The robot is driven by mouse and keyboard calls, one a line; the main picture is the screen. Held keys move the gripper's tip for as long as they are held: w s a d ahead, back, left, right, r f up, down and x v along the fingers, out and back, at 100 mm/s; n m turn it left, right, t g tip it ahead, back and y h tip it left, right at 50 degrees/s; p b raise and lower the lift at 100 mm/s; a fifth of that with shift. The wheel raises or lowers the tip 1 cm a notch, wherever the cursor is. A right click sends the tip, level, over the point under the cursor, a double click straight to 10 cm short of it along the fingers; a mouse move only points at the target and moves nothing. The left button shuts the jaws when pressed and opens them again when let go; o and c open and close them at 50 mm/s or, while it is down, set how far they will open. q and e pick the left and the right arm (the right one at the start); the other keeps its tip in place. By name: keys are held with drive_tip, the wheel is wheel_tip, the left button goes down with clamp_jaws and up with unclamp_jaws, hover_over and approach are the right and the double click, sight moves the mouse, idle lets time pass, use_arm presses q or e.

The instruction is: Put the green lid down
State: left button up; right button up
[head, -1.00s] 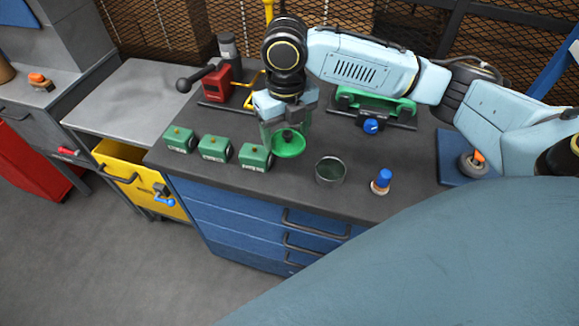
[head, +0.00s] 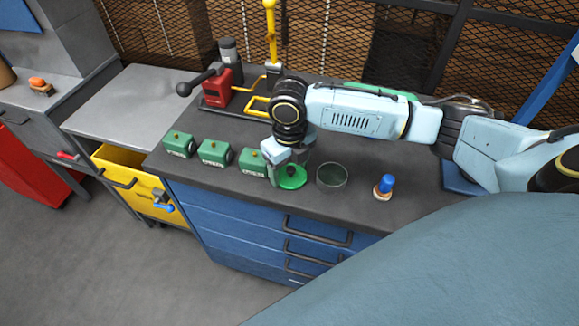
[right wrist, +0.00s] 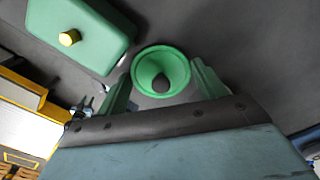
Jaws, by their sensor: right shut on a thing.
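The green lid (head: 291,181) is a round dish shape with a dark knob in its middle. It is at the worktop between the rightmost green box and an open round container (head: 331,174). My right gripper (head: 291,168) is shut on the lid's knob from above. In the right wrist view the lid (right wrist: 174,62) shows between the green fingers (right wrist: 160,90). The lid looks level and very low over the worktop; I cannot tell if it touches. My left gripper is not in view.
Several green boxes with yellow knobs stand in a row to the left, the nearest (head: 253,167) close beside the lid. A blue-topped cylinder (head: 384,185) stands right of the container. A red lever device (head: 216,88) is behind. The worktop's front edge (head: 240,200) is close.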

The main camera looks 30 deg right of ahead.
sight(289, 167)
drive_tip(key=o, duration=0.9)
drive_tip(key=shift+f, duration=0.1)
drive_tip(key=shift+o, duration=0.2)
wheel_tip(289, 167, up, 12)
drive_tip(key=p, duration=0.1)
drive_tip(key=shift+r, duration=0.2)
